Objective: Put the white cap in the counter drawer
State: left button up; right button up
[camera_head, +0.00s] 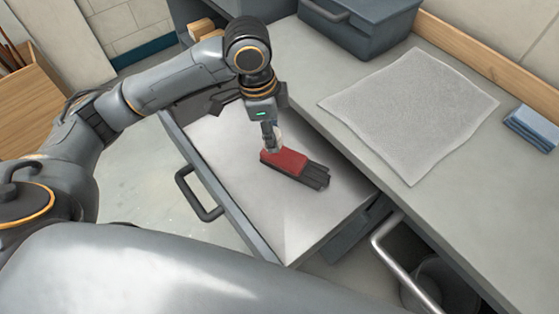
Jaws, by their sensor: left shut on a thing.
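The counter drawer (297,216) is pulled open below the counter, in the middle of the head view. My left gripper (272,143) points down over the drawer, near its inner middle. It is shut on the white cap (279,133), of which only a small pale part shows beside the fingers. The fingertips are close to a red-and-black tool (285,161) lying in the drawer; I cannot tell whether the cap touches the drawer floor or the tool. My right gripper is not in view.
A dark item (215,101) lies at the drawer's far end. The drawer handle (199,194) sticks out to the left. On the counter (425,205) are a pale cloth (410,110), a grey toolbox (360,25) and folded blue cloths (532,127). The near part of the drawer is clear.

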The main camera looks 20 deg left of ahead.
pick_arm(q)
jog(key=shift+d+f+m, duration=0.15)
jog(key=shift+f+m, duration=0.35)
jog(key=shift+f, duration=0.4)
jog(key=shift+w+f+b, duration=0.15)
jog(key=shift+f+b, duration=0.1)
jog(key=shift+b, duration=0.05)
jog(key=w+a+f, duration=0.2)
jog(key=w+a, duration=0.1)
jog(key=w+a+f, duration=0.2)
jog(key=a+f, duration=0.1)
jog(key=w+a+f, duration=0.3)
jog(key=shift+w+a+f+b, duration=0.2)
jog(key=shift+w+a+b, duration=0.1)
jog(key=shift+b, duration=0.1)
jog(key=shift+w+a+f, duration=0.35)
jog(key=shift+w+f, duration=0.05)
jog(key=shift+f, duration=0.3)
jog(key=shift+f+m, duration=0.3)
jog(key=shift+f, duration=1.2)
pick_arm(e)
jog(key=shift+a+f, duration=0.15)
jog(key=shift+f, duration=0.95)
pick_arm(q)
jog(key=shift+f, duration=0.1)
jog(key=o, duration=0.9)
jog(key=shift+o, duration=0.2)
